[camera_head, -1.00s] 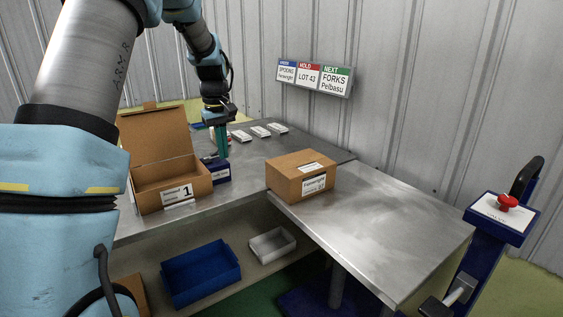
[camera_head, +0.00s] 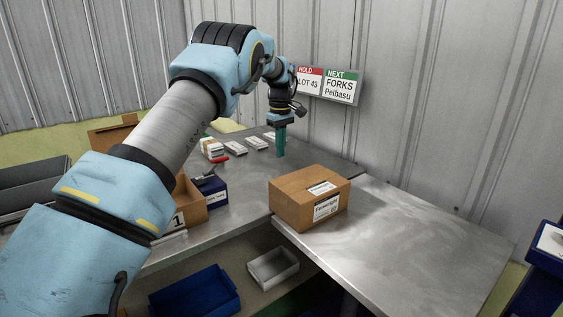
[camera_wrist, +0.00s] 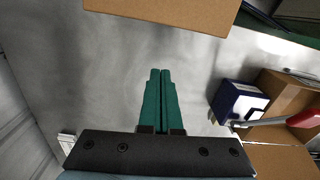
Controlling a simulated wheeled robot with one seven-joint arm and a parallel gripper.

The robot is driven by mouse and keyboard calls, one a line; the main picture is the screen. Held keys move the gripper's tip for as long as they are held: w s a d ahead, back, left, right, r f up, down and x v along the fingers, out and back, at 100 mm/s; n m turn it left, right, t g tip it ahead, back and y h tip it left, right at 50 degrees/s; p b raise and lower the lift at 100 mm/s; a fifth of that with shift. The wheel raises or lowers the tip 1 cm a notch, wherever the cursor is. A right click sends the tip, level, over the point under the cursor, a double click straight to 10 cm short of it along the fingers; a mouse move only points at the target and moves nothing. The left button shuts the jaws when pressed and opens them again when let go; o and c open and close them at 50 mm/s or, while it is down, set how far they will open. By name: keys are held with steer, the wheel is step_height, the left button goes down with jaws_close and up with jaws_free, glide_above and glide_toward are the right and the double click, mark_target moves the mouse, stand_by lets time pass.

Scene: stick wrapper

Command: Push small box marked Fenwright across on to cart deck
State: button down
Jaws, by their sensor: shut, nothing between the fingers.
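The small brown carton (camera_head: 296,205) is closed, with white labels on its top and front, the print too small to read surely. It sits upright where the steel bench (camera_head: 235,228) meets the cart deck (camera_head: 410,245); the seam is partly hidden behind it. In the wrist view the carton (camera_wrist: 165,10) shows at the top, beyond my fingertips and apart from them. My gripper (camera_head: 281,154) is shut and empty, pointing down above the bench behind the carton. Its green fingers (camera_wrist: 160,72) lie together in the wrist view.
An open carton marked 1 (camera_head: 191,206) and a dark blue box (camera_head: 211,191) stand left on the bench. A red-handled tool (camera_wrist: 285,121) lies by them. Several small white packs (camera_head: 236,148) lie at the back. The corrugated wall (camera_head: 440,100) is close behind. The deck is clear.

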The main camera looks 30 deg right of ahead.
mark_target(305, 179)
step_height(305, 179, down, 8)
steer(key=shift+p, duration=1.05)
steer(key=s, duration=0.1)
steer(key=s+p, duration=0.1)
steer(key=shift+s+d+f+p, duration=0.3)
steer(key=shift+s+d+f, duration=0.05)
steer(key=shift+s+f, duration=0.05)
steer(key=shift+s+d+f, duration=0.15)
steer(key=shift+s+f, duration=0.05)
steer(key=shift+s, duration=0.3)
steer(key=s, duration=0.2)
steer(key=s+d, duration=0.1)
steer(key=s, duration=0.1)
steer(key=s+d, duration=0.1)
steer(key=s, duration=0.2)
steer(key=shift+s, duration=0.1)
